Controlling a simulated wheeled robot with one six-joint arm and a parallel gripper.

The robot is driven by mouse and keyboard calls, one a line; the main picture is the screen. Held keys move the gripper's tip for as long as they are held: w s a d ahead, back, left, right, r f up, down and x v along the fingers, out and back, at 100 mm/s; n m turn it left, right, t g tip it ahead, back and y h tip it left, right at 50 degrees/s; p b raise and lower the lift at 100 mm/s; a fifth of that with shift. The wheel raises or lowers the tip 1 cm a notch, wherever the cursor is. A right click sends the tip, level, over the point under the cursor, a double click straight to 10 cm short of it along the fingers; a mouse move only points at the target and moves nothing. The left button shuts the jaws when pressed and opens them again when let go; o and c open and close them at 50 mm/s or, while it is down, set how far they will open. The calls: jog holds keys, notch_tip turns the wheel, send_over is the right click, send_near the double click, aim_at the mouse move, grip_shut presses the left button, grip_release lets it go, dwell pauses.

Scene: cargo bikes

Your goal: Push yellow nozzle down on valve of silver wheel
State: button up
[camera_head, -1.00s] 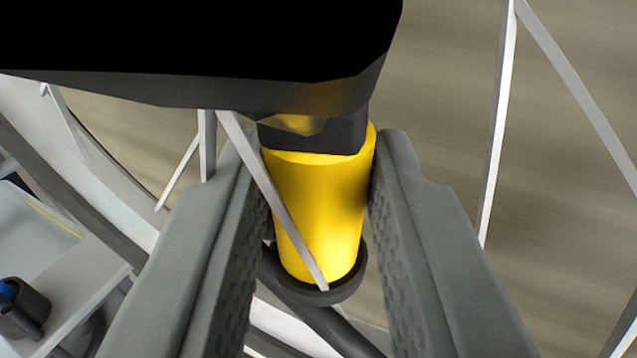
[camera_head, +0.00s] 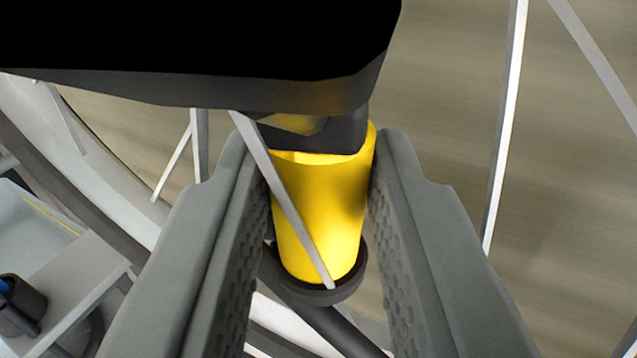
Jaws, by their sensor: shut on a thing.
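The yellow nozzle (camera_head: 335,210) is in the middle of the view, between the two grey ridged fingers of my gripper (camera_head: 318,225). My gripper is shut on it. The nozzle has a dark ring (camera_head: 335,292) at its lower end, and a dark hose (camera_head: 335,330) runs from there. A thin silver spoke (camera_head: 280,200) crosses in front of the nozzle. The silver wheel's rim (camera_head: 110,190) curves along the left. The valve is not visible; the nozzle and fingers may hide it.
More spokes stand close by, one long spoke (camera_head: 505,120) at the right and others at the left. A light grey tray-like unit (camera_head: 70,275) with a dark cup (camera_head: 22,305) is at lower left. A plain brown floor shows behind the spokes.

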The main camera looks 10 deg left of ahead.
jog(key=shift+f, duration=0.35)
dwell(0.7)
jog(key=o, duration=1)
jog(key=shift+o, duration=0.4)
jog(key=shift+s, duration=0.1)
jog(key=s+d, duration=0.1)
jog(key=s, duration=0.8)
jog(key=shift+s+r, duration=0.2)
jog(key=shift+s, duration=0.2)
jog(key=shift+d, duration=0.1)
